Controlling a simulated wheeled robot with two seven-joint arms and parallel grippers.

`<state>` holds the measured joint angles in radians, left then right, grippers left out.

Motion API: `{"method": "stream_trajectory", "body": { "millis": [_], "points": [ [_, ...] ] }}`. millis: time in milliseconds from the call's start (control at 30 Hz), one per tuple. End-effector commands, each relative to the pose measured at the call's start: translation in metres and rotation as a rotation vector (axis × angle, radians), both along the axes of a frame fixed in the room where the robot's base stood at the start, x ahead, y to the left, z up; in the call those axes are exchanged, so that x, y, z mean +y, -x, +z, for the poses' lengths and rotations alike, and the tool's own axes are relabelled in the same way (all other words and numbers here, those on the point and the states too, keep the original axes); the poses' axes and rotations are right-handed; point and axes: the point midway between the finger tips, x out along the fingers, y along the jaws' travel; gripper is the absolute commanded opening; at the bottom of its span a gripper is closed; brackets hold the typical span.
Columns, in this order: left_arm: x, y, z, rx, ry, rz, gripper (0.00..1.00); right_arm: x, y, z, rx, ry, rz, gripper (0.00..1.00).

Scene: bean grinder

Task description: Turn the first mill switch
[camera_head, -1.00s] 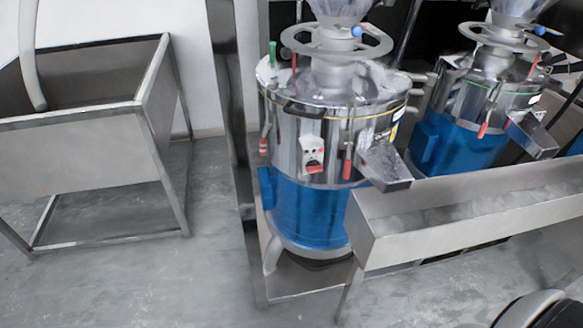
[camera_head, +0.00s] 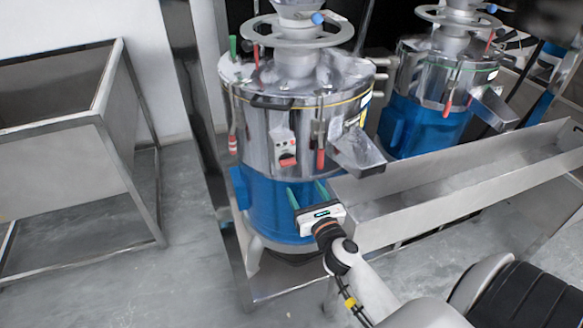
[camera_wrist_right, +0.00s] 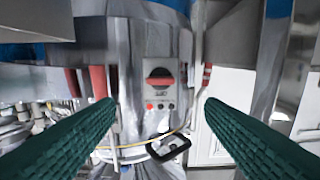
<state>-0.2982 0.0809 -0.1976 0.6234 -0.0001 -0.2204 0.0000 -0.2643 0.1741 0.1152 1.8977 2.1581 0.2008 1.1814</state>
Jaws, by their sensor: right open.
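The first mill (camera_head: 272,205) is a steel drum with a blue lower body, near the middle of the head view. Its switch (camera_head: 286,150) is a small light panel with a red knob on the steel front. In the right wrist view, which looks upside down, the red switch knob (camera_wrist_right: 160,77) is near the middle, with small red and dark buttons beside it. My right gripper (camera_head: 307,191) is open, in front of the blue body and below the switch. Its green fingers (camera_wrist_right: 158,106) are spread wide with nothing between them, and the knob appears between their lines. My left gripper is not in view.
A discharge spout (camera_head: 357,152) juts out right of the switch, above a long steel trough (camera_head: 430,190). Red-handled clamps (camera_head: 320,160) flank the switch. A second mill (camera_head: 425,125) stands behind at right. A steel bin (camera_head: 60,160) stands at left, with open floor between.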

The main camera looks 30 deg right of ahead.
Motion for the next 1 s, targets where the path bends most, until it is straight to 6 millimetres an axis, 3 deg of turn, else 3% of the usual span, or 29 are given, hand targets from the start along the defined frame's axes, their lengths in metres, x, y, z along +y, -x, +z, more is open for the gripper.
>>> {"method": "stream_trajectory", "body": {
  "millis": [300,500,933,1000],
  "points": [
    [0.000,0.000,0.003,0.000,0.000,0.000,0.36,-0.015,-0.063,0.001,-0.001,0.006,0.001,0.64],
    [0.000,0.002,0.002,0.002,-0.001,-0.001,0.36,-0.021,-0.091,0.000,0.000,0.006,0.002,0.64],
    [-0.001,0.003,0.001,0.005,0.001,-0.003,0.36,-0.024,-0.102,0.000,0.003,0.007,0.002,0.64],
    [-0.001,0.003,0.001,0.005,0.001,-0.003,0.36,-0.024,-0.102,0.000,0.003,0.007,0.002,0.55]
  ]
}}
